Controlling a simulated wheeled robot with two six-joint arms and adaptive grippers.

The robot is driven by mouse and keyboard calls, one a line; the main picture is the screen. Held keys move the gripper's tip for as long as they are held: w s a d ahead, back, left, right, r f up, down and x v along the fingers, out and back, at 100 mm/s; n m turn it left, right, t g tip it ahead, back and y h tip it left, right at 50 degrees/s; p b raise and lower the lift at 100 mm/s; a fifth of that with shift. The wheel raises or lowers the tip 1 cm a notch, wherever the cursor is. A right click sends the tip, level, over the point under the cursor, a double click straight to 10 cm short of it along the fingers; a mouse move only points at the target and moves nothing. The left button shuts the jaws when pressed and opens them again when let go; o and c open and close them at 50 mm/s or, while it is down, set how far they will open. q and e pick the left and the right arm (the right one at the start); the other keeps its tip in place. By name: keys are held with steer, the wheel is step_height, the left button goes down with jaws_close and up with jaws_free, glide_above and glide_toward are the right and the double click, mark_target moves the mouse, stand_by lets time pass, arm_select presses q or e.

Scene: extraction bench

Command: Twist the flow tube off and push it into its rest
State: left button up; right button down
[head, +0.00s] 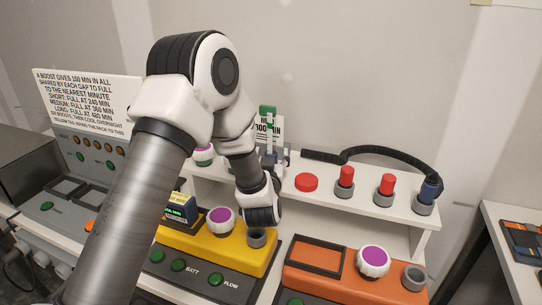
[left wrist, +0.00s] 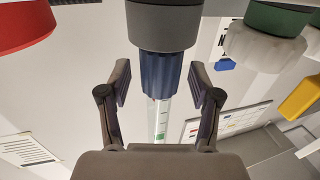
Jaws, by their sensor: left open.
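The flow tube has a ribbed blue collar (left wrist: 161,75) and a clear stem (left wrist: 161,115) with green marks. In the left wrist view, which looks upside down, its collar sits in a grey socket (left wrist: 163,25). My left gripper (left wrist: 160,72) is open, a finger on each side of the collar, with gaps visible. An empty grey socket (head: 255,238) sits on the yellow module (head: 222,254). My right gripper is out of view.
A red button (head: 306,182), two red-capped plugs (head: 346,176) and a blue plug (head: 428,190) with a black hose (head: 390,152) stand along the white shelf (head: 325,208). Purple-topped knobs (head: 220,221) are nearby. An orange module (head: 330,278) has another grey socket (head: 413,277).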

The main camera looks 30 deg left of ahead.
mark_target(270, 145)
arm_select(q)
steer(key=shift+r, duration=0.1)
steer(key=shift+r+p, duration=1.6)
steer(key=shift+r, duration=0.6)
jaws_close()
steer(key=shift+f+b, duration=0.35)
steer(key=shift+c, duration=0.8)
jaws_free()
